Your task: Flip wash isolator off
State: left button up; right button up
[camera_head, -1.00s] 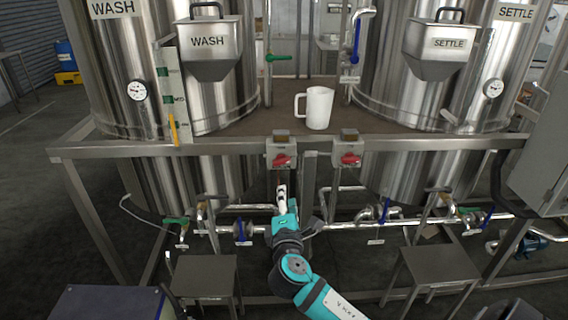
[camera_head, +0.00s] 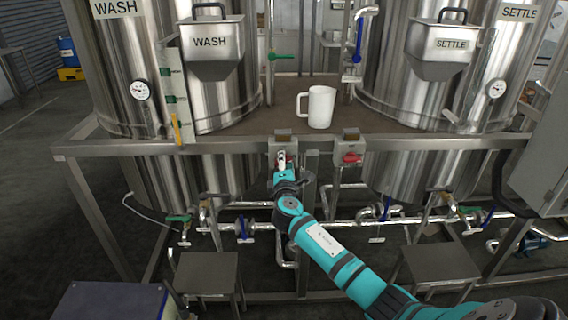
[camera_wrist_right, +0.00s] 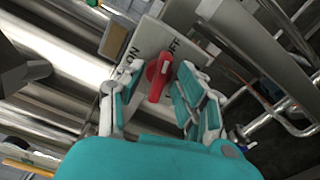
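The wash isolator is a small grey box (camera_head: 289,146) on the front rail below the WASH tank, with its red handle mostly hidden behind my right gripper (camera_head: 281,160) in the head view. In the right wrist view its plate (camera_wrist_right: 147,42) carries ON at the left and OFF at the right. The red handle (camera_wrist_right: 157,80) stands between the fingers of my right gripper (camera_wrist_right: 149,84). The fingers are open around it, with a clear gap on the left finger's side; the right finger is closer, and contact cannot be told. My left gripper is not in view.
A second isolator with a red handle (camera_head: 351,158) sits to the right on the same rail (camera_head: 220,147). A white jug (camera_head: 320,107) stands on the platform just behind. Pipes and valves run below, above two small steel stools (camera_head: 207,272).

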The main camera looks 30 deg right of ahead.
grip_shut()
jog(key=m+b, duration=0.2)
jog(key=m, duration=0.1)
jog(key=shift+b, duration=0.4)
grip_release()
jog(key=v, duration=1.2)
